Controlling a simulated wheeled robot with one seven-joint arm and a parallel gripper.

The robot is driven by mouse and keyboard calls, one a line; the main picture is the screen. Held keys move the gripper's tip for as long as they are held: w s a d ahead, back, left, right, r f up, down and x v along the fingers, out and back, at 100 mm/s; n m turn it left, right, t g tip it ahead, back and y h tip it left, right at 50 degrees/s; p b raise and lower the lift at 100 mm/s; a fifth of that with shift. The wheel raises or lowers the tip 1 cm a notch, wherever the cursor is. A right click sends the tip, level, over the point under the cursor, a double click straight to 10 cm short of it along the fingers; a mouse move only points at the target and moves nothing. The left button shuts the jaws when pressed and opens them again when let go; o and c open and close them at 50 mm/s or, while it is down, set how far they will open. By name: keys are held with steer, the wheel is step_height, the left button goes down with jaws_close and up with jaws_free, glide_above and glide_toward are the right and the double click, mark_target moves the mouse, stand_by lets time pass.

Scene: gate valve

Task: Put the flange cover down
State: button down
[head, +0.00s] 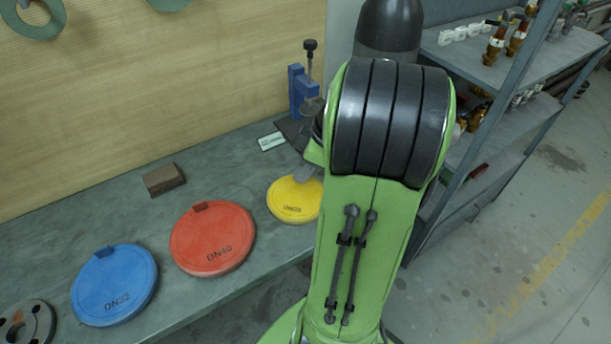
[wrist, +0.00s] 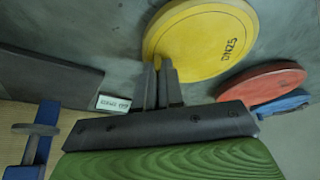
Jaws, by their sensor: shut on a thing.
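The yellow flange cover (head: 294,200), a round disc marked DN25, is at the bench's front edge, right of the other covers. It also shows in the wrist view (wrist: 199,42). My gripper (wrist: 160,68) is shut on the rim of the yellow cover, where its tab would be; the fingers hide the tab. In the head view my gripper (head: 306,173) is mostly behind my arm. The cover looks level and close to the bench top (head: 120,210); I cannot tell whether it touches.
A red cover (head: 212,238) marked DN40 and a blue cover (head: 115,285) marked DN32 lie to the left. A brown block (head: 164,179), a white label (head: 271,141) and a blue clamp (head: 298,92) are behind. A shelf rack (head: 480,90) stands at right.

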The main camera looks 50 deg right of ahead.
steer(key=shift+f, duration=0.1)
steer(key=c, duration=1.7)
jaws_free()
steer(key=shift+f, duration=0.1)
steer(key=o, duration=0.4)
steer(key=shift+o, duration=0.2)
